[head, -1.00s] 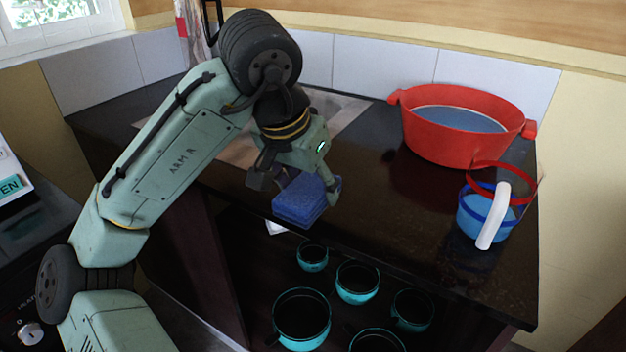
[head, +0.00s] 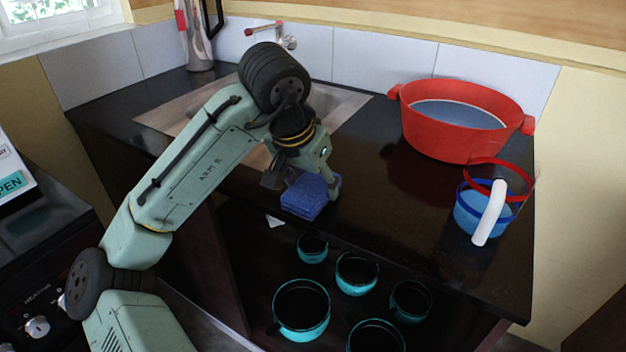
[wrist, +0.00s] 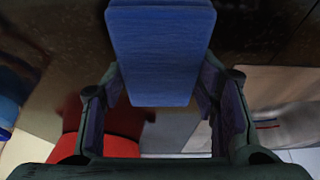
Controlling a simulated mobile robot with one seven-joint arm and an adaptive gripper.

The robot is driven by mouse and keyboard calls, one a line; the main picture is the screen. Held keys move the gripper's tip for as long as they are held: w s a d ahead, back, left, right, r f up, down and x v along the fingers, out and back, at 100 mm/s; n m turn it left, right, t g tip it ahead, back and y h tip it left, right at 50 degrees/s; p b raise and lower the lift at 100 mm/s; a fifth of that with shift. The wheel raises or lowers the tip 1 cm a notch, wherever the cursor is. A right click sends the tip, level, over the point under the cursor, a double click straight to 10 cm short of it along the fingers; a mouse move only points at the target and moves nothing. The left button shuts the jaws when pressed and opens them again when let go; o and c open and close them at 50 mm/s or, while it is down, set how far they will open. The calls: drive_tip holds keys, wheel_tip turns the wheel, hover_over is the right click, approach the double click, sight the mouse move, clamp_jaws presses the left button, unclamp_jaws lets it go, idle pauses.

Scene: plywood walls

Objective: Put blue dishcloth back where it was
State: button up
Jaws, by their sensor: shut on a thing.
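The blue dishcloth (head: 304,197) is a folded, block-like bundle at the front edge of the dark counter (head: 385,225). My gripper (head: 303,181) points down over it with a finger on either side, shut on it. In the wrist view the dishcloth (wrist: 160,50) fills the upper middle, between the two fingers of my gripper (wrist: 162,85). I cannot tell whether the cloth touches the counter or hangs just above it.
A red pot (head: 460,130) and a blue cup with a white handle (head: 480,212) stand on the right of the counter. The sink (head: 335,105) lies behind my arm. Several teal pots (head: 302,308) are on the shelf below. Counter between cloth and red pot is clear.

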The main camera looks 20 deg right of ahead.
drive_tip(key=o, duration=1.1)
drive_tip(key=shift+f, duration=0.1)
drive_tip(key=v, duration=1.2)
drive_tip(key=shift+w+r, duration=0.1)
drive_tip(key=shift+r, duration=0.15)
